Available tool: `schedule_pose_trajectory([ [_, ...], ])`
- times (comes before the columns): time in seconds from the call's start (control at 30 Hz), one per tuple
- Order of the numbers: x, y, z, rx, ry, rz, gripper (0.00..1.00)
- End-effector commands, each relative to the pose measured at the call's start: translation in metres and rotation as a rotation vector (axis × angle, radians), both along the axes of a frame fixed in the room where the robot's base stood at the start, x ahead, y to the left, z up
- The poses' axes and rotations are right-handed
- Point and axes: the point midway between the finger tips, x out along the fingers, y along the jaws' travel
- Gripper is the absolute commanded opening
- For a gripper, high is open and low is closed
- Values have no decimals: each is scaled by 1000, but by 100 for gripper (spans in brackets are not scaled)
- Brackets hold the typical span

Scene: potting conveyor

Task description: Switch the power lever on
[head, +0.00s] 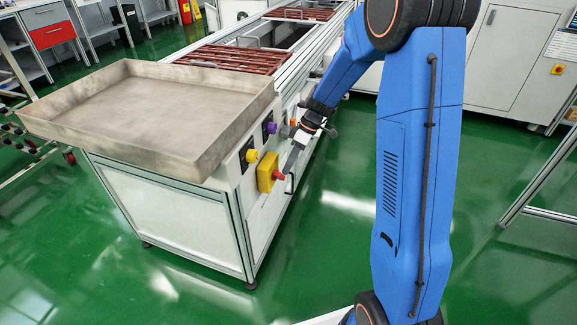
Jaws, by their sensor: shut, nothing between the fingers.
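The power switch is a yellow box (266,171) on the side panel of the conveyor, below the front tray's right corner. A red lever part (279,176) sticks out from its right side. My gripper (289,172) is shut and empty, with its fingers pointing down just beside the red part. I cannot tell whether the fingertips touch it. The lever's exact position is too small to read.
A yellow knob (251,156), a purple knob (271,128) and an orange knob (293,121) sit on the same panel, close to my gripper. The empty grey tray (80,87) overhangs the conveyor's front end. The green floor (320,240) to the right is clear.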

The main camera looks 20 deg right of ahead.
Motion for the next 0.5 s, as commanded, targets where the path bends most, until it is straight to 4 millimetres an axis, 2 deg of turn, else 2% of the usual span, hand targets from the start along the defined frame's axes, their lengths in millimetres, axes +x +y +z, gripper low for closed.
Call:
schedule_pose_trajectory([
  [0.5,2,-2,-4,49,68,-1,0],
])
